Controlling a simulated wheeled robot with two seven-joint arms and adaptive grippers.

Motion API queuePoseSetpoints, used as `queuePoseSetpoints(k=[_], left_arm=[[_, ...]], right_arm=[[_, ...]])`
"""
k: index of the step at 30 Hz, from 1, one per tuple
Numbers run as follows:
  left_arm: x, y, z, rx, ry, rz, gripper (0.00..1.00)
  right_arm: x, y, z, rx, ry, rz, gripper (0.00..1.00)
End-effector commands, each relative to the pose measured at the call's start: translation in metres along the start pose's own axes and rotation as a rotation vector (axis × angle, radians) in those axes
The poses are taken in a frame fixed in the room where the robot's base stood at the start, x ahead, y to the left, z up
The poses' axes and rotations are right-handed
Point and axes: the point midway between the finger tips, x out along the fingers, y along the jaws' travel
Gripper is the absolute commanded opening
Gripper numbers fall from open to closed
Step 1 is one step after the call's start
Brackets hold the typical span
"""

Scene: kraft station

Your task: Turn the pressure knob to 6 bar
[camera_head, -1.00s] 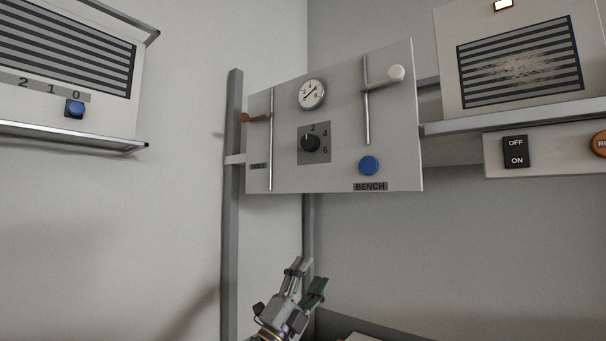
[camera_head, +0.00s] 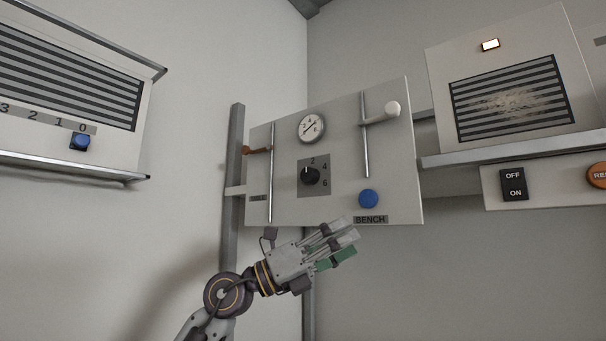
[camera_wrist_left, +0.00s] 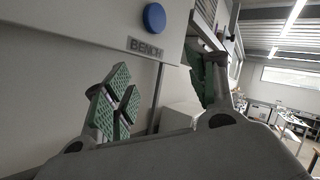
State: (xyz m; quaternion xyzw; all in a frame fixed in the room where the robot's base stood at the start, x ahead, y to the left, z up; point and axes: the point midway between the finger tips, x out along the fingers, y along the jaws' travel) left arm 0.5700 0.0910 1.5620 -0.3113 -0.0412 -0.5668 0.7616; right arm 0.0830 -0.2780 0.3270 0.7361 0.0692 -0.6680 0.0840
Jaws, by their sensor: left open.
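The black pressure knob (camera_head: 310,176) sits on a grey plate marked 2, 4 and 6 in the middle of the panel (camera_head: 400,150). Its white mark points up, slightly left, near the 2 side and away from the 6. The round gauge (camera_head: 312,127) is above the knob; its needle is too small to read surely. My left gripper (camera_head: 341,243) is open and empty, below the panel's lower edge and below the knob, apart from both. In the left wrist view, its green-padded fingers (camera_wrist_left: 160,98) are spread with nothing between. My right gripper is not in view.
A blue button (camera_head: 368,199) above the BENCH label (camera_head: 370,219) is close above my left gripper; it also shows in the left wrist view (camera_wrist_left: 154,17).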

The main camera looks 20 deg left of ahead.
Motion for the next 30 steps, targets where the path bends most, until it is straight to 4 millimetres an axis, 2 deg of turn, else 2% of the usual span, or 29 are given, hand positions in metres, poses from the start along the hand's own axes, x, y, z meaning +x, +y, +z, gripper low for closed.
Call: queuePoseSetpoints(k=[3,14,23,30], left_arm=[[0.004,-0.012,0.007,0.095,0.059,0.035,0.57],[0.003,-0.035,0.035,0.358,0.209,0.192,0.57],[-0.013,-0.051,0.073,0.551,0.29,0.376,0.57],[-0.035,-0.069,0.112,0.679,0.317,0.55,0.57]], right_arm=[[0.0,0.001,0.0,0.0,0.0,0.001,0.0],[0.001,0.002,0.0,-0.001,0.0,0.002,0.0],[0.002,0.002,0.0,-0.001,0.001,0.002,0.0],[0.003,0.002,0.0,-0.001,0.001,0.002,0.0]])
